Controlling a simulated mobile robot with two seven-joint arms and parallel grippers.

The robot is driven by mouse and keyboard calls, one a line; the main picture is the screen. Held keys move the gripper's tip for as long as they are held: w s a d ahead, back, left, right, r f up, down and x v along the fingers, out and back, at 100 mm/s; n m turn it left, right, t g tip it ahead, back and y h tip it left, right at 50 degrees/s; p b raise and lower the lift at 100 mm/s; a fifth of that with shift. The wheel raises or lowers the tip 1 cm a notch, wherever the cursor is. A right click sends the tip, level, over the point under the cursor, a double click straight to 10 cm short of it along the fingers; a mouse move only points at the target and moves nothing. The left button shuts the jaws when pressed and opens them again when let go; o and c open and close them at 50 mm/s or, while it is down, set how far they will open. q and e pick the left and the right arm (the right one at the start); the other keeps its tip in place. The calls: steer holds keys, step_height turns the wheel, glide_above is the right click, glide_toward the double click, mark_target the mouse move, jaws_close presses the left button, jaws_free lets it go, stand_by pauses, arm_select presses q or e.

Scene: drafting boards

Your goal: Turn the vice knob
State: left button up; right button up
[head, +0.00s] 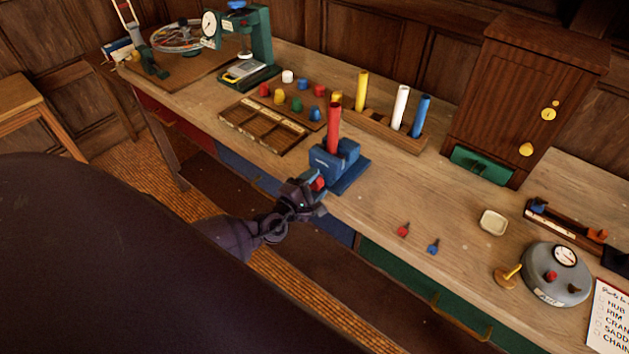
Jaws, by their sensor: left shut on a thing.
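The blue vice (348,170) stands near the front edge of the bench and holds an upright red tube (333,127). Its red knob (319,184) is on the front side, facing the bench edge. My left gripper (314,191) comes in from the lower left and is shut on the knob, hiding part of it. My right gripper is not in view.
A wooden tray (262,125) and several small coloured pieces lie left of the vice. A rack (380,131) with upright tubes stands behind it. Two small knobs, red (403,230) and blue (433,247), lie to the right. Bare bench lies between.

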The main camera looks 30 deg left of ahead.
arm_select(q)
steer(key=shift+m, duration=0.3)
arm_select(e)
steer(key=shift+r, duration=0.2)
arm_select(q)
steer(key=o, duration=0.9)
steer(key=shift+f, duration=0.1)
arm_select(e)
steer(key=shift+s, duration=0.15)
